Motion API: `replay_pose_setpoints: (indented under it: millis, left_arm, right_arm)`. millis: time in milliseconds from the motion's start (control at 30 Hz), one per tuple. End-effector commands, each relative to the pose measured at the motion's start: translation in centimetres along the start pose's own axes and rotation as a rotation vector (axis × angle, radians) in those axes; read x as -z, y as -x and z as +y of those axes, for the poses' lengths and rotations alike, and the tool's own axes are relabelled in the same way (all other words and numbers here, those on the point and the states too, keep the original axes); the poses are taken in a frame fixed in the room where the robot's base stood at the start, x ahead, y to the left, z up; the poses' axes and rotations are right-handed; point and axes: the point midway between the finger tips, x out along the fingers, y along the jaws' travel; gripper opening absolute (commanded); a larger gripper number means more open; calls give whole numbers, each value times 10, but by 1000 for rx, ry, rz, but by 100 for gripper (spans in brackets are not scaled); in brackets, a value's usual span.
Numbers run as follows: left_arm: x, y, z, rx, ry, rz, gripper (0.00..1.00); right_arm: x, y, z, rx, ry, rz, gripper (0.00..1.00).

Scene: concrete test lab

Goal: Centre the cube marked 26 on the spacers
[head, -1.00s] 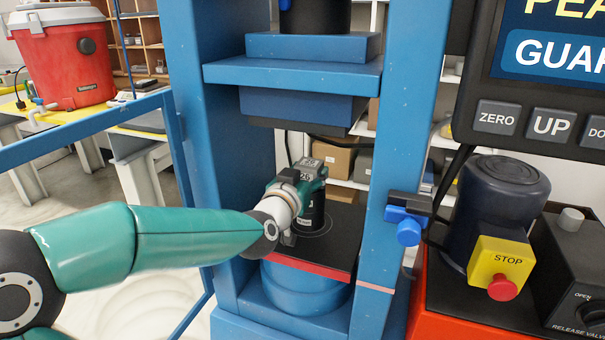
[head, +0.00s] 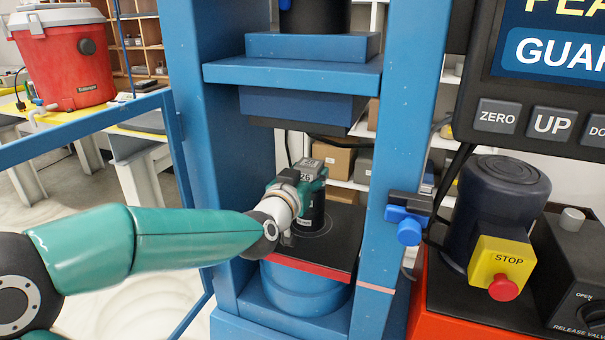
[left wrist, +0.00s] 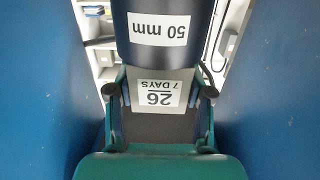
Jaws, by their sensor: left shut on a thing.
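The grey cube marked 26 (head: 311,165) is at the top of a black cylindrical spacer (head: 314,212) in the press. In the left wrist view, upside down, the cube (left wrist: 180,122) shows its label "26, 7 DAYS", and the spacer (left wrist: 165,50) is marked "50 mm". My left gripper (head: 300,182) is shut on the cube, a finger on each side. The gripper hides part of the cube and spacer in the head view. I cannot tell whether the cube rests on the spacer or is exactly centred. My right gripper is not in view.
The spacer stands on a dark lower platen (head: 337,240) with ring markings. The blue upper press head (head: 300,105) hangs above with a gap. Blue columns (head: 215,140) flank the opening. A yellow stop box (head: 500,262) and control panel (head: 550,110) stand at right.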

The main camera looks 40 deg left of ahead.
Motion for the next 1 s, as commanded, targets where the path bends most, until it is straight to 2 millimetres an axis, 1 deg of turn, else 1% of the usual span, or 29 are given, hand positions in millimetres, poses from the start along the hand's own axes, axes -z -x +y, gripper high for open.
replay_pose_setpoints:
  millis: [367, 400, 567, 867, 1000]
  left_arm:
    - [-1, 0, 0, 0, 0, 3, 4]
    - [-1, 0, 0, 0, 0, 3, 53]
    - [-1, 0, 0, 0, 0, 2, 80]
    - [-3, 0, 1, -1, 0, -3, 81]
    - [-3, 3, 0, -1, 0, -1, 81]
  right_arm:
    - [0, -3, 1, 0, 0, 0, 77]
    - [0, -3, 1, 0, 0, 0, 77]
    - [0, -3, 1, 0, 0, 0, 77]
    - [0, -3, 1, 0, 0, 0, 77]
    - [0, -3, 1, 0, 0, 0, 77]
